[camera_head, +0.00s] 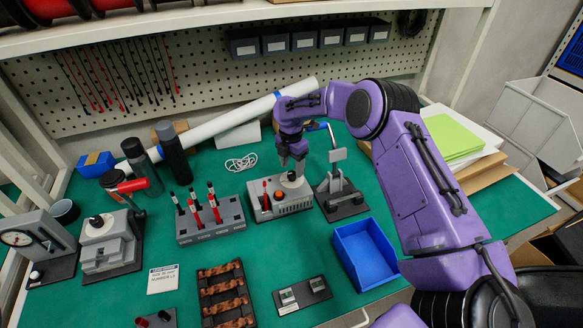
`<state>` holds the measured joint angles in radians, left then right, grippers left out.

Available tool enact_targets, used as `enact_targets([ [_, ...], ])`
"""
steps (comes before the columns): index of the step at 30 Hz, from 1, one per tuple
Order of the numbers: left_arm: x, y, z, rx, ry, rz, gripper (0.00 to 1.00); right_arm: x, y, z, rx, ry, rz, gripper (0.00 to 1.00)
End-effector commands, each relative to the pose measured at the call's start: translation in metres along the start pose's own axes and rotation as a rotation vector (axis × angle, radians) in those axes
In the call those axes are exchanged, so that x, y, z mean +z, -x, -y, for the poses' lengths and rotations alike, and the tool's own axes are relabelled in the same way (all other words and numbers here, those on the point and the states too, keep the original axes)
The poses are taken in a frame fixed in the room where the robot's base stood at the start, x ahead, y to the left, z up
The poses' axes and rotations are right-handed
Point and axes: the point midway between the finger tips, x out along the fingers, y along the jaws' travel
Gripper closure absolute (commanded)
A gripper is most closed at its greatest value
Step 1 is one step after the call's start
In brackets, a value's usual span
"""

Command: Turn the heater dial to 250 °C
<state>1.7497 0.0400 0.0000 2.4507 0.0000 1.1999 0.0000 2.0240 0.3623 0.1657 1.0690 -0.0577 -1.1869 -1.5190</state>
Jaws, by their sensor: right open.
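The heater looks to be the small grey box (288,205) on the green bench top, with red parts and a small orange-red spot on it. A pale round part that may be the dial (292,178) shows at its top. The dial's marks and pointer are too small to read. My right gripper (294,170) points down directly over this part and hides some of it. Its jaws are open. I cannot tell whether the fingers touch the dial. My left gripper is not in view.
A grey holder with red and black tools (209,222) stands left of the heater. A grey lever device (340,190) stands close on its right. A blue tray (366,254) lies front right. A copper bar rack (226,298) lies in front. A long white tube (230,117) lies behind.

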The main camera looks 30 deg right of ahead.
Motion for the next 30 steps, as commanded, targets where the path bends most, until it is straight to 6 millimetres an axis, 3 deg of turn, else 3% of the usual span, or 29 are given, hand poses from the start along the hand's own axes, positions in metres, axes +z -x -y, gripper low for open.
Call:
enact_targets([
  [6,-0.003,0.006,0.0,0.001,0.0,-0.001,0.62,0.0,-0.024,0.0,0.0,0.0,0.0,0.41],
  [14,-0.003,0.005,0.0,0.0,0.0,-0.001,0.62,0.0,-0.027,0.0,0.001,0.0,0.0,0.41],
  [19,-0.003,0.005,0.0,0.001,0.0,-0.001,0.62,0.0,-0.027,0.0,0.001,-0.001,0.0,0.96],
  [30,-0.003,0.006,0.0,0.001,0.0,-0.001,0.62,0.0,-0.027,0.0,0.001,-0.045,-0.001,0.97],
])
